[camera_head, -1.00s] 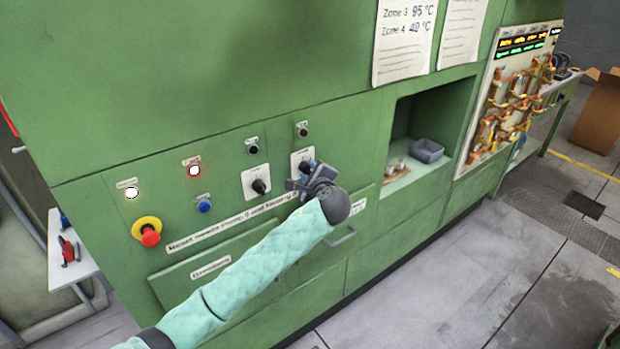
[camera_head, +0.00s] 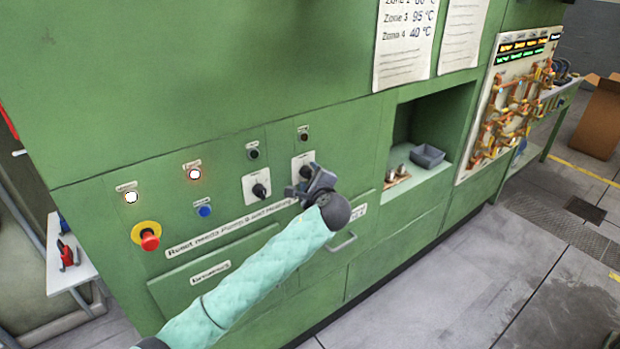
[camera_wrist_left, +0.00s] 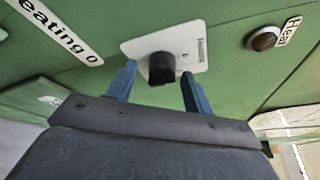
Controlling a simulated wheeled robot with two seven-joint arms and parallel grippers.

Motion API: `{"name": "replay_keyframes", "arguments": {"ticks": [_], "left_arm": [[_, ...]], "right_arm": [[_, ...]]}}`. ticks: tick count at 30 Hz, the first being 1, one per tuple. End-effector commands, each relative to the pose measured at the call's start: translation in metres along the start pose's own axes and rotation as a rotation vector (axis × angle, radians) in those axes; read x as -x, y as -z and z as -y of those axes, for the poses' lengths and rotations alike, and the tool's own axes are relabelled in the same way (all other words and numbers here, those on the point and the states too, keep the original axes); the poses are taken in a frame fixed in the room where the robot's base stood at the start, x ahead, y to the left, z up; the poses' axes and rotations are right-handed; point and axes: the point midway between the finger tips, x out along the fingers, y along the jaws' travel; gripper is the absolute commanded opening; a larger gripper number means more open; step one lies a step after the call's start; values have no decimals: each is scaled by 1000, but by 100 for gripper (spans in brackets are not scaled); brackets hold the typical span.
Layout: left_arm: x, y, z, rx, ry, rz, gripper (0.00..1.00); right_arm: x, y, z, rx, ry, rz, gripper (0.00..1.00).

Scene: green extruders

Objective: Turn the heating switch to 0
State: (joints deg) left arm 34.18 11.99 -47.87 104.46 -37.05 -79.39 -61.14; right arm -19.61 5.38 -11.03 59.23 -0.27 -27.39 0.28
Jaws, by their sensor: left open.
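The rightmost rotary switch (camera_head: 303,163) is a white plate with a dark knob on the green panel. It is partly hidden behind my left gripper (camera_head: 306,186). In the left wrist view, its black knob (camera_wrist_left: 162,68) stands out from the white plate (camera_wrist_left: 196,52). My left gripper (camera_wrist_left: 157,84) is open there, with one blue finger on each side of the knob. Gaps show between the fingers and the knob, and the gripper holds nothing. Small print on the plate is unreadable. My right gripper is out of view.
A second rotary switch (camera_head: 258,187) sits left of it. A red emergency button (camera_head: 149,240), a blue button (camera_head: 204,211) and lit lamps are further left. A drawer handle (camera_head: 342,242) is below. An alcove with a grey bin (camera_head: 427,156) is right.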

Motion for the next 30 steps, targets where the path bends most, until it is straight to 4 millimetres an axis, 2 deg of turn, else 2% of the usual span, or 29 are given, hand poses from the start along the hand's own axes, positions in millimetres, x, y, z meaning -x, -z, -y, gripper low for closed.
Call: {"name": "replay_keyframes", "arguments": {"ticks": [5,8,15,21,30], "left_arm": [[7,1,-1,1,2,-1,51],[19,2,-2,2,1,-1,51],[52,2,-3,2,1,-2,51],[72,1,-2,2,0,0,51],[78,0,-1,0,-1,0,51]], "right_arm": [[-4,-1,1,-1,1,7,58],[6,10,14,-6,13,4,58],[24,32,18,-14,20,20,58],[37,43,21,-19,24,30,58],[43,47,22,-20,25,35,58]]}}
